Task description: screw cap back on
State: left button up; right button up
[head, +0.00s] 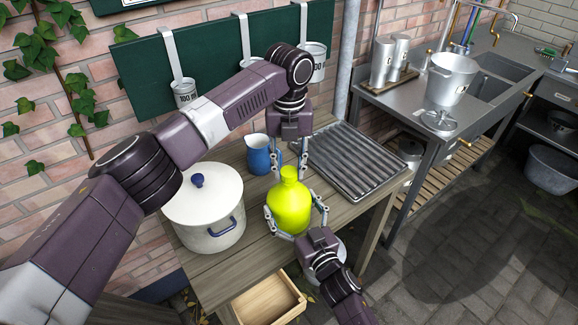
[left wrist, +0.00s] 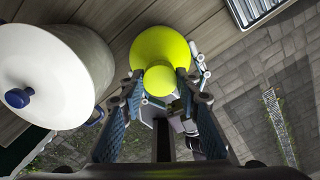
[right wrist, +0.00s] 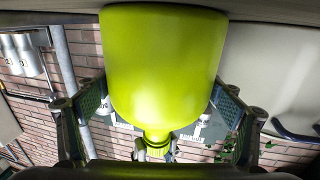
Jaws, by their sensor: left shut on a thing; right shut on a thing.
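A yellow-green bottle (head: 289,206) stands upright near the front edge of the wooden table (head: 262,262). A cap of the same colour (head: 289,173) is at the top of its neck; it shows round in the left wrist view (left wrist: 159,80). I cannot tell how tightly it sits. My left gripper (head: 291,168) points down from above and is shut on the cap. My right gripper (head: 296,217) comes from the front and is shut around the bottle's body, one finger on each side. In the right wrist view the body (right wrist: 163,65) fills the space between the fingers.
A white lidded pot (head: 205,218) stands left of the bottle. A blue jug (head: 259,155) and a ribbed metal tray (head: 352,160) are behind it. An open wooden drawer (head: 268,300) juts out below. A metal sink bench (head: 405,105) is at right.

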pick_arm(q)
jog(key=m, duration=0.7)
jog(key=o, duration=0.8)
jog(key=shift+r, duration=2.3)
jog(key=shift+c, duration=0.4)
